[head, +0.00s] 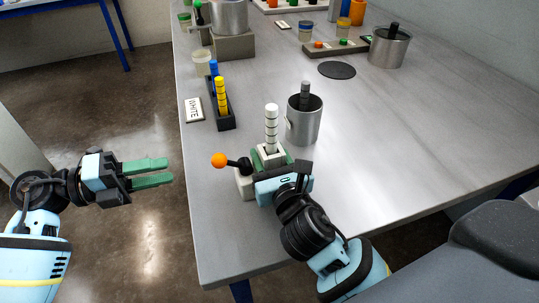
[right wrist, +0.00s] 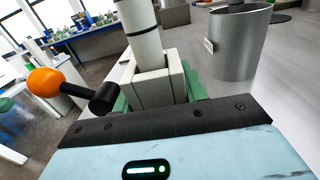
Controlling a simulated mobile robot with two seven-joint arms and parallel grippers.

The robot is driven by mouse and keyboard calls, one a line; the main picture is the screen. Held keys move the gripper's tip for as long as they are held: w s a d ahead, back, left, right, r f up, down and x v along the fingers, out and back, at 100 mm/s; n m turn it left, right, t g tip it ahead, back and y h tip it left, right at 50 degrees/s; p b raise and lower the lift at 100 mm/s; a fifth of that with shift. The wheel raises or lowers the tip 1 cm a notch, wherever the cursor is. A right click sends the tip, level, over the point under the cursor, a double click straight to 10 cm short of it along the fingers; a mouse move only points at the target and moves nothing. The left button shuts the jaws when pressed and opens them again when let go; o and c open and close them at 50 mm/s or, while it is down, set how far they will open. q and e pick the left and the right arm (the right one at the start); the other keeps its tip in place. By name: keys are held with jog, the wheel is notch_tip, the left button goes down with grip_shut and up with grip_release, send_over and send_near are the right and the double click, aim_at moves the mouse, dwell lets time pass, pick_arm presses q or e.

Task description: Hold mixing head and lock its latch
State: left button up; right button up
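The mixing head (head: 271,130) is a white ringed column rising upright from a white block near the table's left front edge. It also shows in the right wrist view (right wrist: 152,85). Its latch lever, with an orange ball (head: 218,160) on a black arm, sticks out to the left; the ball also shows in the right wrist view (right wrist: 45,82). My right gripper (head: 270,158) has its green fingers on both sides of the white block and appears shut on it. My left gripper (head: 168,173) is open and empty, off the table's edge, left of the orange ball.
A metal pot (head: 303,125) with a dark rod stands just behind the mixing head. A dark rack (head: 225,118) with yellow and blue columns and a WHITE label (head: 194,109) lie at the left edge. Another metal pot (head: 388,48) stands far right. The table's right middle is clear.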

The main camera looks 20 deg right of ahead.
jog(key=c, duration=0.4)
pick_arm(q)
jog(key=c, duration=0.7)
jog(key=shift+a+f, duration=0.1)
jog(key=shift+a, duration=0.05)
grip_shut()
jog(key=s+a+f+m+t, duration=0.2)
jog(key=a+f+m, duration=0.3)
jog(key=m, duration=0.7)
jog(key=shift+s+m+h, duration=0.25)
jog(key=shift+m+h, duration=0.05)
jog(key=shift+m, duration=0.1)
jog(key=shift+a, duration=0.1)
